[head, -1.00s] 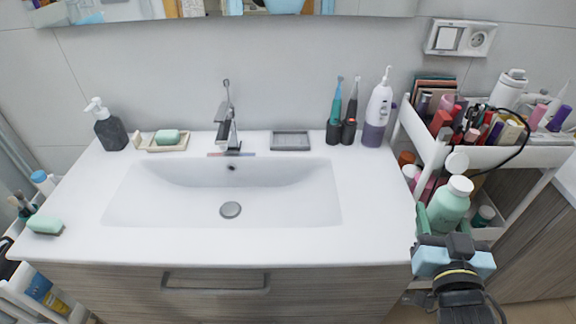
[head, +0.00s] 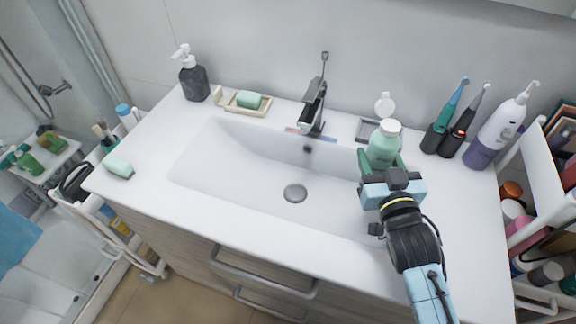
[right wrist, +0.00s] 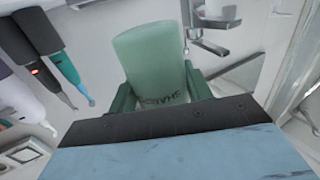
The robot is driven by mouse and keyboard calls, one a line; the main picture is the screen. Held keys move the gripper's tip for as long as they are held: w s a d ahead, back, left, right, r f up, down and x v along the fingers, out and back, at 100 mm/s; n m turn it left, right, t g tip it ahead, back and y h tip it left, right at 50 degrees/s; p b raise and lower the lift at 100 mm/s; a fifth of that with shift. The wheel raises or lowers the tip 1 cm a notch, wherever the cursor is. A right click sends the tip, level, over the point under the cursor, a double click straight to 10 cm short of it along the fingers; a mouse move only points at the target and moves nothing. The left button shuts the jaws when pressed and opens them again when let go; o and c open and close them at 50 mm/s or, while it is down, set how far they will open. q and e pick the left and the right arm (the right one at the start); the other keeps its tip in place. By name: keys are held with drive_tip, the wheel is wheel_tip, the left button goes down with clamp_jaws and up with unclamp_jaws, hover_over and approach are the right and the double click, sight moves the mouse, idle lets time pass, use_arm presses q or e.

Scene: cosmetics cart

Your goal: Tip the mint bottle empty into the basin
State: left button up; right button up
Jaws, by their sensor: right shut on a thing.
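The mint bottle (head: 384,146) is pale green with a white neck, and its white flip cap (head: 385,105) stands open behind it. My right gripper (head: 380,164) is shut on the bottle and holds it roughly upright near the right end of the basin (head: 240,165). In the right wrist view the mint bottle (right wrist: 155,62) sits between the green fingers of my right gripper (right wrist: 160,95), with dark lettering low on its side. The basin is white with a round drain, and no liquid shows in it. My left gripper is not in view.
A faucet (head: 314,105) stands behind the basin. Electric toothbrushes (head: 447,125) and a white-purple bottle (head: 497,130) stand to the right of my gripper. A grey tray (head: 368,130) lies behind the mint bottle. A soap dish (head: 243,104) and dark dispenser (head: 193,82) are at back left.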

drive_tip(key=w+a+f+n+y+p, duration=0.1)
drive_tip(key=w+a+f+y+p, duration=0.1)
drive_tip(key=w+a+f, duration=0.2)
wheel_tip(320, 180, down, 2)
drive_tip(key=shift+a+f+y+p, duration=0.1)
drive_tip(key=shift+a+y+p, duration=0.25)
drive_tip(key=shift+a, duration=0.4)
drive_tip(key=shift+w+n+g, duration=0.1)
drive_tip(key=shift+n+g, duration=0.2)
drive_tip(key=shift+n, duration=0.1)
